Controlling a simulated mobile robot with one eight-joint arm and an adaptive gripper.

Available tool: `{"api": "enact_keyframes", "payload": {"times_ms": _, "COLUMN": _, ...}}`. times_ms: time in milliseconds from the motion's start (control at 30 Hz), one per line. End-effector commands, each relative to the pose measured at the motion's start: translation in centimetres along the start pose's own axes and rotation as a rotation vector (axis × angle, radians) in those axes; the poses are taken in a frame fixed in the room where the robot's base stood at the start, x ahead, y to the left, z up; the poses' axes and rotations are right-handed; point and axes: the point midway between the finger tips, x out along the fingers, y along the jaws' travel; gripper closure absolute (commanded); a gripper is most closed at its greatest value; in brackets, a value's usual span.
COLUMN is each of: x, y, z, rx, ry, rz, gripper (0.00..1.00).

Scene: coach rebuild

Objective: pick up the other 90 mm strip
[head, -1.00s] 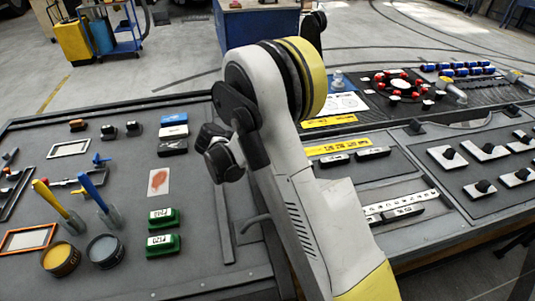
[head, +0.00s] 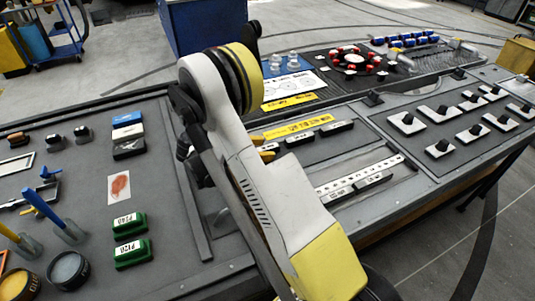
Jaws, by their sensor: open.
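Two short black strips with pale labels lie end to end on the panel, the left strip (head: 300,139) and the right strip (head: 337,127). Another black strip (head: 373,181) lies in front, beside a long white strip with holes (head: 345,180). The labels are too small to read, so I cannot tell which is 90 mm. My gripper (head: 267,151) is mostly hidden behind my arm. Its yellowish tips show past the arm's right edge, just left of the left strip. They look apart, with nothing visible between them.
A yellow label (head: 298,127) lies behind the two strips. White plates with black knobs (head: 443,147) fill the right panel. Green blocks (head: 133,253), a blue block (head: 126,118) and handled tools (head: 68,232) lie left. Red-topped parts (head: 351,58) stand at the back.

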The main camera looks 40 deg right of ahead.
Motion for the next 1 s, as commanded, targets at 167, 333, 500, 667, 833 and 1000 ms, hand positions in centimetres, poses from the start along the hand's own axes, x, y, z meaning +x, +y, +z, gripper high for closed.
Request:
{"api": "enact_keyframes", "payload": {"times_ms": 167, "x": 1.9, "y": 0.06, "z": 0.12, "rx": 0.001, "ry": 0.0, "rz": 0.001, "gripper": 0.48}}
{"api": "enact_keyframes", "payload": {"times_ms": 333, "x": 1.81, "y": 0.03, "z": 0.0, "rx": 0.0, "ry": 0.0, "rz": 0.0, "gripper": 0.49}}
{"api": "enact_keyframes", "payload": {"times_ms": 500, "x": 1.79, "y": 0.03, "z": 0.01, "rx": 0.0, "ry": 0.0, "rz": 0.0, "gripper": 1.0}}
{"api": "enact_keyframes", "payload": {"times_ms": 667, "x": 1.79, "y": 0.03, "z": 0.03, "rx": 0.0, "ry": 0.0, "rz": 0.0, "gripper": 1.0}}
{"api": "enact_keyframes", "payload": {"times_ms": 833, "x": 1.79, "y": 0.03, "z": 0.04, "rx": 0.0, "ry": 0.0, "rz": 0.0, "gripper": 1.0}}
{"api": "enact_keyframes", "payload": {"times_ms": 1000, "x": 1.6, "y": 0.02, "z": -0.42, "rx": 0.0, "ry": 0.0, "rz": 0.0, "gripper": 1.0}}
